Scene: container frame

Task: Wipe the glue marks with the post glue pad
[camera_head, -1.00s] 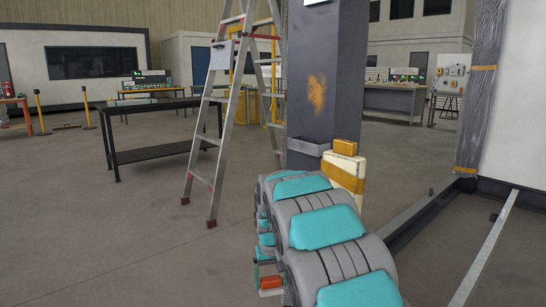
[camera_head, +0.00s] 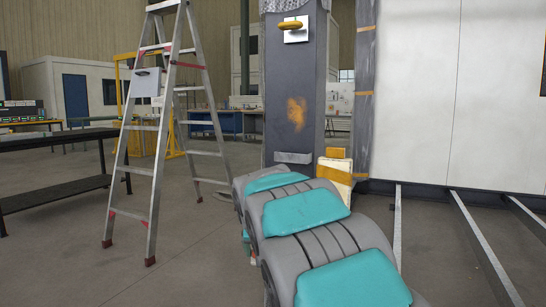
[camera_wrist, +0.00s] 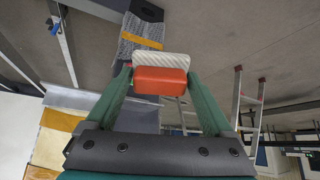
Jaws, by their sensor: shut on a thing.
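My gripper (camera_wrist: 160,76) is shut on the pad (camera_wrist: 161,84), which has an orange-red block and a ribbed white face. In the wrist view the pad sits between the tips of the two green fingers, apart from any post surface that I can make out. In the head view my arm hides most of the gripper and pad. The dark grey post (camera_head: 278,85) stands upright ahead, beyond my arm. An orange-brown glue mark (camera_head: 297,113) shows on its front face. I cannot see this mark in the wrist view.
Metal floor rails (camera_head: 475,240) and white wall panels (camera_head: 430,95) are at right.

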